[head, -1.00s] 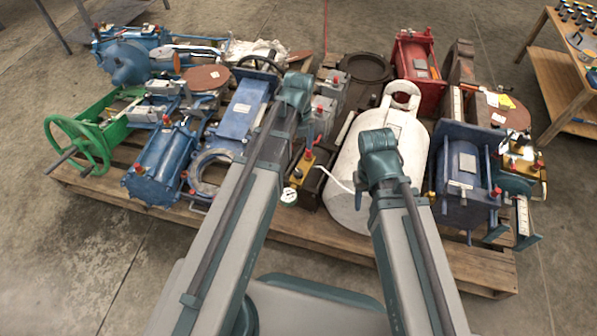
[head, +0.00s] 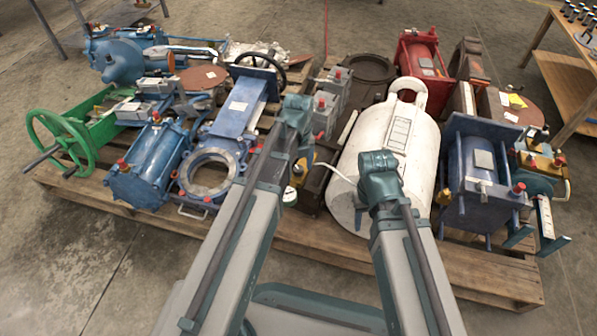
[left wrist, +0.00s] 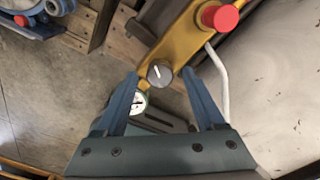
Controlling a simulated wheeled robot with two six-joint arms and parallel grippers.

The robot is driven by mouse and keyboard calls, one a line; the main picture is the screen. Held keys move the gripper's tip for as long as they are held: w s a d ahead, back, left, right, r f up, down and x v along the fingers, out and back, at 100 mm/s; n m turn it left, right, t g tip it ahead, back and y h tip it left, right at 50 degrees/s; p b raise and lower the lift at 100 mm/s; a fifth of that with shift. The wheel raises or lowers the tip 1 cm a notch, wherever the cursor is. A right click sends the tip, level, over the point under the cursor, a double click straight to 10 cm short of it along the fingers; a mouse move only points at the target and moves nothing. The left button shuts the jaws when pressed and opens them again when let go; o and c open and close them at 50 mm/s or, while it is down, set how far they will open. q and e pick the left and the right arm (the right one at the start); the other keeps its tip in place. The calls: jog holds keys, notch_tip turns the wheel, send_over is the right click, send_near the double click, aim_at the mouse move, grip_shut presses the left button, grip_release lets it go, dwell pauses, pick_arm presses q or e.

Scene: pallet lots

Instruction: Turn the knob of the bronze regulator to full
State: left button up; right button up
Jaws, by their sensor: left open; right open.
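The bronze regulator shows in the left wrist view as a yellow-bronze body (left wrist: 178,42). Its round grey knob (left wrist: 159,72) has a white pointer line, and a red cap (left wrist: 220,16) and a small white gauge (left wrist: 139,102) are beside it. My left gripper (left wrist: 160,76) is open. Its blue fingers show one on each side of the knob; I cannot tell whether they touch it. In the head view my left arm hides most of the regulator, but the gauge (head: 290,195) shows.
A white tank (head: 408,135) stands just right of the regulator, and a thin white hose (left wrist: 220,72) runs close by the knob. Blue valve equipment (head: 208,175) crowds the left side of the wooden pallet (head: 130,205). A blue housing (head: 478,180) stands at the right.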

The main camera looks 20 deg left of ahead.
pick_arm(q)
grip_shut()
dwell(0.4)
